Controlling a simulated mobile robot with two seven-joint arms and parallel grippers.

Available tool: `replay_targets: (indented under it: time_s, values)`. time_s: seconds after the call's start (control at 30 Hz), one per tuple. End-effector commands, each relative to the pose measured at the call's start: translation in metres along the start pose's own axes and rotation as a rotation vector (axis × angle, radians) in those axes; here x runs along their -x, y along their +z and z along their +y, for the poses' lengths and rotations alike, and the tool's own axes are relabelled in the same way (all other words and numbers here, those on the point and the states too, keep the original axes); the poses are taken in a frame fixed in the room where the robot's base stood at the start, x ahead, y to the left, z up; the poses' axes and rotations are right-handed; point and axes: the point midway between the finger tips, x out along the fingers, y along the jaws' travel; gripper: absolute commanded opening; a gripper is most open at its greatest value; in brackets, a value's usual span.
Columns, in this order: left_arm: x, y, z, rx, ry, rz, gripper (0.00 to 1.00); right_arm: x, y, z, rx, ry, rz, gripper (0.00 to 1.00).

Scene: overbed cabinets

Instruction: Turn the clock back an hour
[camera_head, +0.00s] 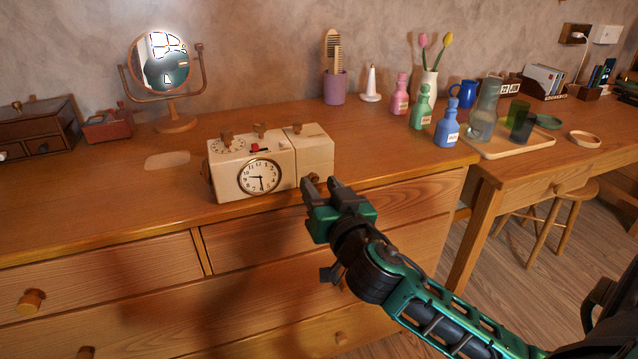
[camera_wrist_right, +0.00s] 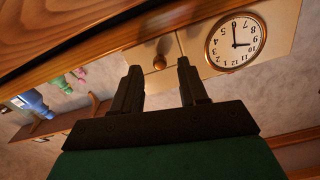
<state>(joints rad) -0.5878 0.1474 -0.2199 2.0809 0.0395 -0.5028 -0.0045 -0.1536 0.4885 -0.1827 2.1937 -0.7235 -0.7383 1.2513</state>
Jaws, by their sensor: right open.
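The cream box-shaped clock (camera_head: 228,181) stands on the wooden dresser top near its front edge. Its round dial (camera_head: 260,177) faces me; one hand points left toward 9 and one down toward 6. A small brown knob (camera_head: 314,178) sits on the clock's front, right of the dial. My right gripper (camera_head: 322,183) is open with its fingertips close in front of this knob. In the right wrist view the scene is turned over: the knob (camera_wrist_right: 160,62) lies between the two fingertips (camera_wrist_right: 158,70), and the dial (camera_wrist_right: 235,42) is to their right. Contact cannot be told. My left gripper is not in view.
A round mirror (camera_head: 160,62) stands behind left; a purple cup with a comb (camera_head: 335,88) is behind. Bottles (camera_head: 447,127) and a tray (camera_head: 540,143) stand right. The dresser top left of the clock is mostly clear.

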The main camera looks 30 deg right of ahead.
Motion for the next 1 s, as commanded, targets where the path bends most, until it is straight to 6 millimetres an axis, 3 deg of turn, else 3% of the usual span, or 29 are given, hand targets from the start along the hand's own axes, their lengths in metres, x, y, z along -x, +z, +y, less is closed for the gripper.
replay_targets:
  time_s: [0.2,0.5,0.93,1.0]
  values:
    - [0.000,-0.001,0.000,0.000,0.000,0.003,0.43,-0.015,0.000,0.000,0.000,0.000,0.000,0.43]
    - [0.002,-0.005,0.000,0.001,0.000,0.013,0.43,-0.016,0.000,0.000,0.000,0.001,0.000,0.43]
    - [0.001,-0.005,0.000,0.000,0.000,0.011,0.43,-0.016,0.000,0.000,0.000,0.001,0.000,0.02]
    - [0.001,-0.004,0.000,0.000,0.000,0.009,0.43,-0.016,0.000,0.000,0.000,0.001,0.000,0.00]
